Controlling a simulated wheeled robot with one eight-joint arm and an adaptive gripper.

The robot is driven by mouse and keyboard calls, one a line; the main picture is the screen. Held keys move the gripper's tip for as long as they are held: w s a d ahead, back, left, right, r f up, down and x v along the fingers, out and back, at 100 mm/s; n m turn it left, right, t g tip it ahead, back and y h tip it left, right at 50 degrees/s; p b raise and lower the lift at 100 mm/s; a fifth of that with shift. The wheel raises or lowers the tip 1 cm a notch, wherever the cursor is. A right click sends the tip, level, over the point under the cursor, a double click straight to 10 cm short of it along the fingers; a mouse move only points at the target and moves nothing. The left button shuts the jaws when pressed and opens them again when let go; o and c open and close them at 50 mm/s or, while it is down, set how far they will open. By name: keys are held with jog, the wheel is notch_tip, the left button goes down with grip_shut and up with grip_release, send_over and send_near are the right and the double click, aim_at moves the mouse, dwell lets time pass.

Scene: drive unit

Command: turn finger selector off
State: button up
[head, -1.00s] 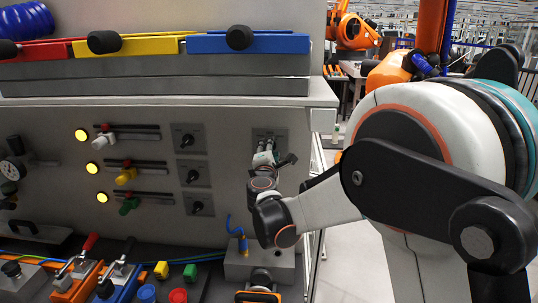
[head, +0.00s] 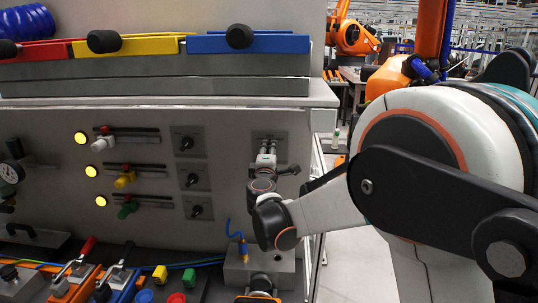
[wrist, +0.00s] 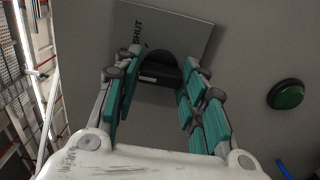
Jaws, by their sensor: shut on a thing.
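A black selector knob (wrist: 160,68) sits on a grey plate (wrist: 192,38) fixed to the panel. Part of a label reading SHUT shows on the plate. My gripper (head: 267,148) is at the matching plate on the right of the panel in the head view, where it hides most of the knob. In the wrist view, the teal-padded fingers of my gripper (wrist: 158,88) lie on both sides of the knob and are shut on it. The knob's exact pointing direction is hard to tell.
Three small knobs (head: 194,180) on grey plates and sliders (head: 127,180) beside lit yellow lamps are left of my gripper. A green button (wrist: 287,95) is right of the plate. A grey block with a blue cable (head: 240,252) stands below. A ledge (head: 200,102) juts out above.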

jog(key=o, duration=1.1)
jog(key=shift+c, duration=0.2)
jog(key=s, duration=1.2)
jog(key=shift+a, duration=0.15)
